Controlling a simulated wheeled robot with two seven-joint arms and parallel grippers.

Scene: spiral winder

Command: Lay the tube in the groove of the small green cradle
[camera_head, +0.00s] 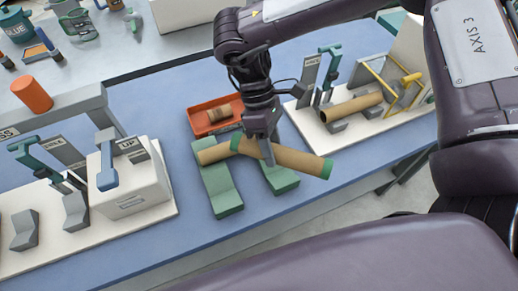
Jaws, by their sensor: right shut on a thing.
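My right gripper (266,150) is shut on a cardboard tube with green ends (298,159). It holds the tube slanting down to the right, over the green cradle, whose left block (226,190) and right block (282,180) stand on the blue table. A second tan tube piece (212,154) shows at the left block, its right part hidden behind the held tube. I cannot tell whether the held tube touches the cradle or the other tube. My left gripper is not in view.
An orange tray (202,122) with small tube pieces sits behind the cradle. A machine with a white box (130,190) stands to the left. At the right, another tube (351,107) lies on grey supports beside a yellow frame (378,77). The blue table front (215,248) is clear.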

